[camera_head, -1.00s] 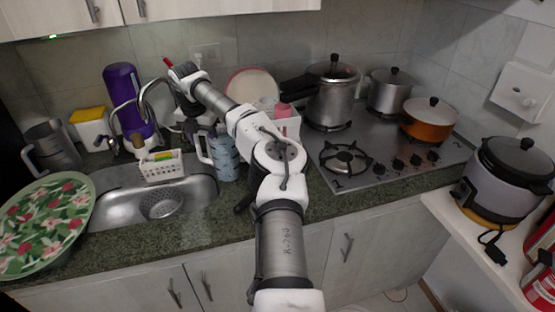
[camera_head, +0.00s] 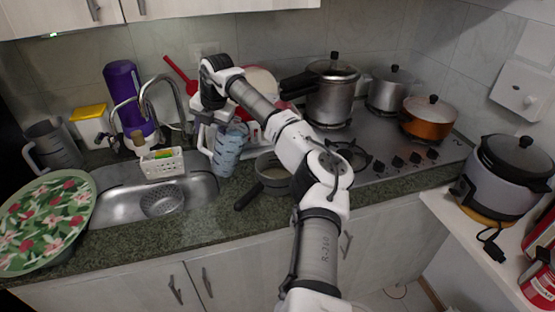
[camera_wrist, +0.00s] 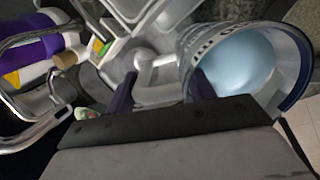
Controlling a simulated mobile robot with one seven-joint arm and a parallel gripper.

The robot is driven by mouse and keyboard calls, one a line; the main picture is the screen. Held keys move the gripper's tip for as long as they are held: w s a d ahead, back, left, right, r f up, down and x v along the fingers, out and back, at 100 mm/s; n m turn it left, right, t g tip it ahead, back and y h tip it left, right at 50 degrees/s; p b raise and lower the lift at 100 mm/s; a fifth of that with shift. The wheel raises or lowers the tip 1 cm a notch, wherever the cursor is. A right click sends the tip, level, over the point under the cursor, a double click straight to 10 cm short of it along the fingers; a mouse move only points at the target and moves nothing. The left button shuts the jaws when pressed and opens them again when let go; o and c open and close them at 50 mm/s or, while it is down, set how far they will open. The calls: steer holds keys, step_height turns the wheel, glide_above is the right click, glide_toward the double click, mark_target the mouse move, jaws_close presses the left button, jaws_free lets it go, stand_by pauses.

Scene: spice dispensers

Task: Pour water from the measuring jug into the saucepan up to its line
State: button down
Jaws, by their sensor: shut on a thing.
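The measuring jug (camera_head: 230,152) is clear with a bluish tint and printed marks. My gripper (camera_head: 206,136) is shut on its handle, and the jug leans a little to the right above the counter by the sink. In the wrist view the dark fingers (camera_wrist: 163,92) are at the handle, and pale blue water (camera_wrist: 240,62) shows inside the jug (camera_wrist: 292,48). The saucepan (camera_head: 268,175) stands on the counter just right of the jug, its dark handle pointing to the lower left. My arm hides its right side. I cannot make out its line or any water in it.
The sink (camera_head: 115,195) and tap (camera_head: 165,90) lie to the left, with a white caddy (camera_head: 162,163) at the sink's back edge. A hob (camera_head: 385,150) with a tall pot (camera_head: 333,95) and other pots is to the right. A white box (camera_head: 252,135) stands behind the jug.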

mark_target(218, 127)
steer(key=shift+s+d+r+y, duration=0.15)
steer(key=shift+d+r+y, duration=0.3)
steer(key=shift+d+y, duration=0.25)
steer(key=shift+d, duration=0.3)
steer(key=shift+s+r+y, duration=0.1)
steer(key=shift+y, duration=0.3)
steer(key=shift+d, duration=0.1)
steer(key=shift+d+r, duration=0.1)
steer(key=shift+d, duration=0.1)
steer(key=shift+d+y, duration=0.1)
steer(key=shift+y, duration=0.2)
steer(key=shift+d+r+t, duration=0.15)
steer(key=shift+d+t, duration=0.1)
steer(key=shift+t, duration=0.05)
